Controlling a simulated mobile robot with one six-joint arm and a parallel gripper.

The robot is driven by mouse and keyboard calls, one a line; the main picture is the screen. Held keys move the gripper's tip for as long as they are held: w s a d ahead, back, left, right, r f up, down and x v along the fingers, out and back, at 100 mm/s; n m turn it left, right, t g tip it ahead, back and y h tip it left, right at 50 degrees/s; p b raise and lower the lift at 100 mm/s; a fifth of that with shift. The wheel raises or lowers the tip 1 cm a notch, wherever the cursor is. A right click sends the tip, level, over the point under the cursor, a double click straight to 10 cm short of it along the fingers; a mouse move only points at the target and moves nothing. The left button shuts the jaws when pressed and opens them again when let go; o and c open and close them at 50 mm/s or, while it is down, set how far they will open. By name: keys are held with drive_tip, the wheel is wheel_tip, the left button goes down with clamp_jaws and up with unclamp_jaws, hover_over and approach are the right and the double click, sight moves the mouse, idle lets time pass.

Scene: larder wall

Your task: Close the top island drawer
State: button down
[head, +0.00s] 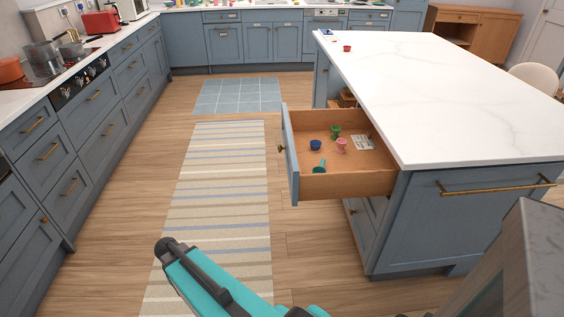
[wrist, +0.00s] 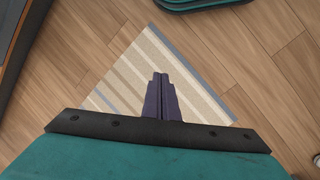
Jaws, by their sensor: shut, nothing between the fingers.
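The top island drawer (head: 345,187) is pulled well out from the left side of the kitchen island (head: 440,82), below the white worktop. Its blue-grey front with a small knob faces left. Inside lie a blue cup (head: 315,145), a green cup (head: 336,131), a pink cup (head: 341,144), a teal item (head: 319,167) and a pale flat item (head: 362,142). In the wrist view, my gripper (wrist: 161,78) is shut and empty, pointing down over the floor and striped rug. In the head view my teal arm is in the lower middle; the fingertips are not clear there.
A striped rug (head: 222,190) and a blue mat (head: 238,95) lie on the wooden floor left of the island. A counter (head: 88,110) with drawers and a cooktop runs along the left. The aisle between is clear.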

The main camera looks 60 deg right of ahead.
drive_tip(key=w+d+r+m+t+h+b, duration=0.1)
drive_tip(key=w+d+r+m, duration=0.15)
drive_tip(key=d+r, duration=0.7)
drive_tip(key=w+d+r+m+h+b, duration=0.15)
drive_tip(key=w+d+r, duration=0.4)
drive_tip(key=d, duration=0.75)
drive_tip(key=s+d+r+m+h, duration=0.1)
drive_tip(key=s+d+r+m, duration=0.1)
drive_tip(key=d+r, duration=0.7)
drive_tip(key=s+d+r+m+h, duration=0.2)
drive_tip(key=s+d+r, duration=0.2)
drive_tip(key=d+r, duration=0.4)
wheel_tip(320, 180, up, 3)
drive_tip(key=shift+s+d+r+m+b, duration=0.1)
drive_tip(key=shift+s+d+m+b, duration=0.2)
drive_tip(key=shift+d, duration=0.05)
drive_tip(key=shift+d+f, duration=0.1)
drive_tip(key=shift+f, duration=0.1)
drive_tip(key=s+d+f+p, duration=0.1)
drive_tip(key=s+d+f, duration=0.3)
drive_tip(key=d+f, duration=0.3)
drive_tip(key=shift+s+d+f, duration=0.4)
drive_tip(key=shift+d, duration=0.1)
